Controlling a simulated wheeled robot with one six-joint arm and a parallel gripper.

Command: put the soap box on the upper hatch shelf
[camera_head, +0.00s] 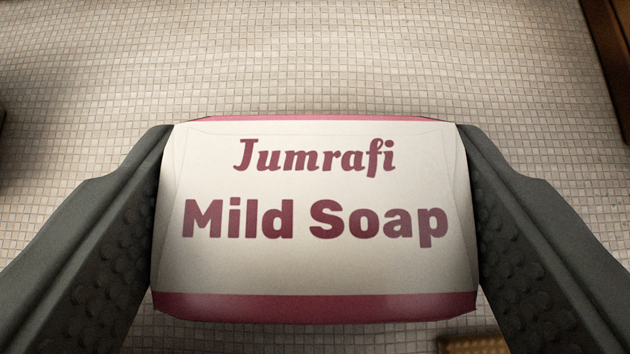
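The soap box (315,265) is cream white with pink-red bands and the words "Jumrafi Mild Soap". It fills the middle of the head camera view, with its lettered face toward the camera. My gripper (316,215) is shut on it, with one dark grey finger pressed against its left side and one against its right side. The box is held above a tiled floor. The upper hatch shelf cannot be made out in this view.
The floor (300,60) of small beige tiles is bare behind the box. A brown wooden edge (610,50) runs along the top right. A small yellowish-brown thing (472,344) shows at the bottom right. A dark shape is cut off at the left edge.

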